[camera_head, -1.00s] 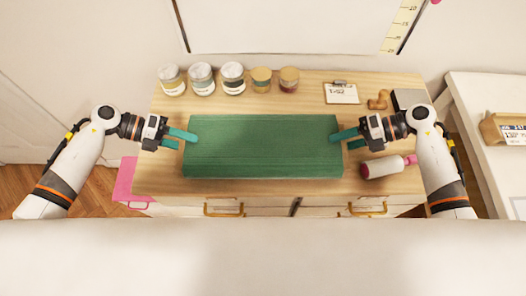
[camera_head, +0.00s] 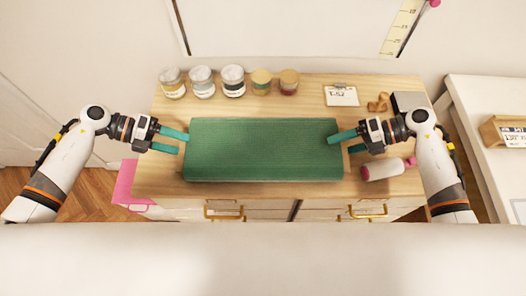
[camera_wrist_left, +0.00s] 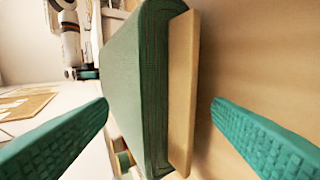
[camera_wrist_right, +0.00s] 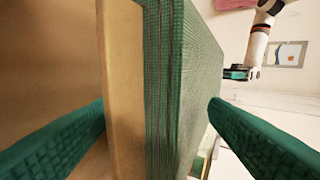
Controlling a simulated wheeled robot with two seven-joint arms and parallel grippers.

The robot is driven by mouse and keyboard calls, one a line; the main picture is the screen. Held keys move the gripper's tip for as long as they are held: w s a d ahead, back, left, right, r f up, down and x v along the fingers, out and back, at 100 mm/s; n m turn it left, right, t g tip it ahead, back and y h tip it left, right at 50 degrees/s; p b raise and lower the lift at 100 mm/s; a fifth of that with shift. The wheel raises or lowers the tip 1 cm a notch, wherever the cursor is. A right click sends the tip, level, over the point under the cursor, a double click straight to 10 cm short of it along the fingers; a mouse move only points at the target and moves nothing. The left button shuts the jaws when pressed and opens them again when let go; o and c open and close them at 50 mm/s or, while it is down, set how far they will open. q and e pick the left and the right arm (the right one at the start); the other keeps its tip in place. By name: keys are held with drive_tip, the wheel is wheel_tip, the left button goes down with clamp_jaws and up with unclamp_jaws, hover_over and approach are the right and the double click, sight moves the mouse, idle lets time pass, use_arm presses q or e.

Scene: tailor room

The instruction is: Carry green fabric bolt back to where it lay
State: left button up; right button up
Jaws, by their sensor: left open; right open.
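The green fabric bolt (camera_head: 262,150) lies lengthwise across the middle of the wooden cabinet top (camera_head: 160,180), its long side along the front. Its end shows a pale board core in the left wrist view (camera_wrist_left: 150,90) and in the right wrist view (camera_wrist_right: 160,90). My left gripper (camera_head: 184,144) is open just off the bolt's left end, one finger to each side of that end. My right gripper (camera_head: 339,145) is open at the right end, its upper finger overlapping the bolt in the head view. Whether either touches the bolt is unclear.
Several jars (camera_head: 232,82) stand along the back edge. A clipboard (camera_head: 341,95) and a small brown item (camera_head: 378,103) are at the back right. A white and pink bottle (camera_head: 383,170) lies near my right gripper. Drawers with handles (camera_head: 223,212) are below the front edge.

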drive_tip(key=shift+f, duration=0.1)
drive_tip(key=shift+d, duration=0.1)
use_arm(q)
drive_tip(key=v, duration=0.9)
drive_tip(key=shift+r, duration=0.25)
use_arm(e)
drive_tip(key=v, duration=1.2)
use_arm(q)
drive_tip(key=shift+w+a, duration=0.1)
